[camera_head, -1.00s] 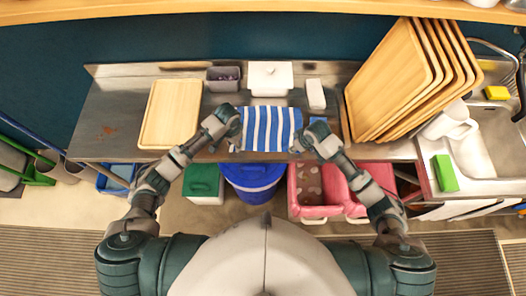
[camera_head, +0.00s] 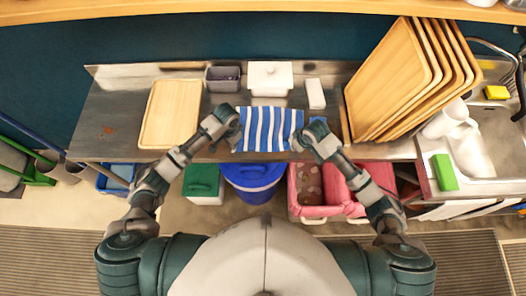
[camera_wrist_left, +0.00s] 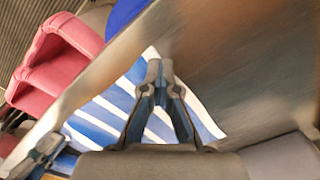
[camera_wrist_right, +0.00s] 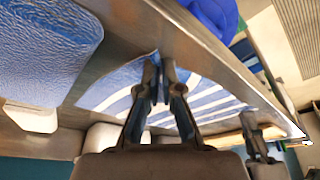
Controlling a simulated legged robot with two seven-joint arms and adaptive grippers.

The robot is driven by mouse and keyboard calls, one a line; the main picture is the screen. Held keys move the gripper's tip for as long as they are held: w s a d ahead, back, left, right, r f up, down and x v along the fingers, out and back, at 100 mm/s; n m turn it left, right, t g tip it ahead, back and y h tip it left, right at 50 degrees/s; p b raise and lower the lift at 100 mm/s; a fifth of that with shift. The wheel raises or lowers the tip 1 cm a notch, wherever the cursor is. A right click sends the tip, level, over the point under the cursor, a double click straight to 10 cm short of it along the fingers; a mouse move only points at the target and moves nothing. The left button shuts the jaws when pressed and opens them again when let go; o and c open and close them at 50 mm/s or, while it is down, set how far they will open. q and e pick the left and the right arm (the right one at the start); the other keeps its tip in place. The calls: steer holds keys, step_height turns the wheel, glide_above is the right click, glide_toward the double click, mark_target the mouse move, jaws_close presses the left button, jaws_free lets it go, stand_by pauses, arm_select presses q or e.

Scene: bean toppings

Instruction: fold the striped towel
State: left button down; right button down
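The blue-and-white striped towel (camera_head: 270,128) lies spread near the front edge of the metal counter. My left gripper (camera_head: 237,146) is at its front left corner, and my right gripper (camera_head: 297,146) is at its front right corner. In the left wrist view the fingertips (camera_wrist_left: 160,72) are close together on the towel's edge (camera_wrist_left: 128,92). In the right wrist view the fingertips (camera_wrist_right: 160,72) are nearly together with blue cloth between them, and the towel (camera_wrist_right: 205,98) spreads behind. Both appear shut on the towel; the exact pinch is partly hidden.
A wooden board (camera_head: 171,114) lies left of the towel. A grey bin (camera_head: 222,78), a white box (camera_head: 270,78) and a small white block (camera_head: 315,94) stand behind. A blue item (camera_wrist_right: 45,50) lies close to the right gripper. Wooden trays (camera_head: 392,75) lean at the right.

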steer(key=shift+s+d+f, duration=0.1)
steer(key=shift+s+f, duration=0.1)
steer(key=shift+f, duration=0.15)
arm_select(q)
steer(key=shift+a+f, duration=0.1)
steer(key=shift+a, duration=0.35)
arm_select(e)
steer(key=shift+a, duration=0.45)
arm_select(q)
steer(key=shift+d, duration=0.15)
arm_select(e)
steer(key=shift+d+r, duration=0.1)
steer(key=shift+d, duration=0.1)
